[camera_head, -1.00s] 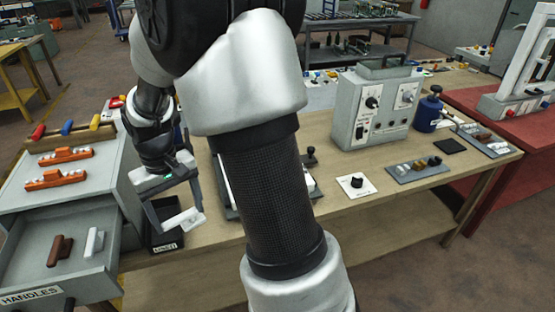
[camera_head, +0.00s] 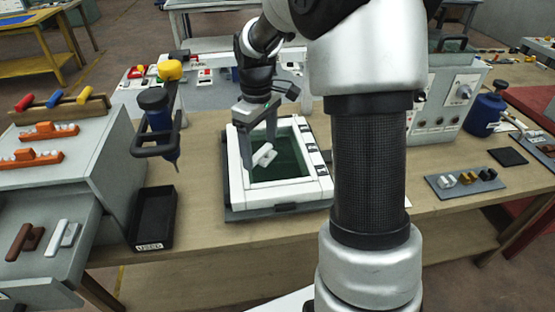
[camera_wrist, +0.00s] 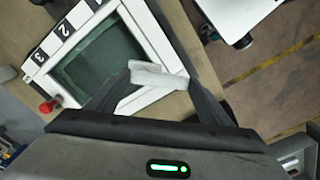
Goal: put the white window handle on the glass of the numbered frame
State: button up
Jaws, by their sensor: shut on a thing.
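My gripper (camera_head: 263,150) is shut on a white window handle (camera_head: 264,155) and holds it above the numbered frame. The handle also shows between my fingers in the wrist view (camera_wrist: 156,76). The numbered frame (camera_head: 285,194) is white with dark green glass (camera_head: 288,158) and lies flat on a dark base on the workbench. Its number tiles show in the wrist view (camera_wrist: 62,30). In the head view the handle overlaps the left part of the glass. I cannot tell how high it is above it.
A black tray labelled USED (camera_head: 153,217) stands left of the frame. A hanging power screwdriver (camera_head: 160,130) is above it. The open drawer (camera_head: 70,275) holds a brown handle (camera_head: 25,241) and another white handle (camera_head: 62,238). A grey control box (camera_head: 445,100) stands at the right.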

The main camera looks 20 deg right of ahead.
jog(key=w+d+n+b, duration=0.3)
jog(key=w+d+n, duration=0.1)
jog(key=d+n, duration=0.35)
jog(key=shift+n, duration=0.45)
jog(key=shift+a+f+b, duration=0.2)
jog(key=shift+f+b, duration=0.1)
jog(key=shift+f, duration=2.1)
jog(key=shift+a+f+b, duration=0.2)
jog(key=shift+f+b, duration=0.05)
jog(key=shift+f, duration=2.1)
jog(key=shift+f, duration=0.1)
jog(key=o, duration=1)
jog(key=shift+o, duration=0.4)
notch_tip(320, 180, up, 12)
jog(key=p, duration=0.1)
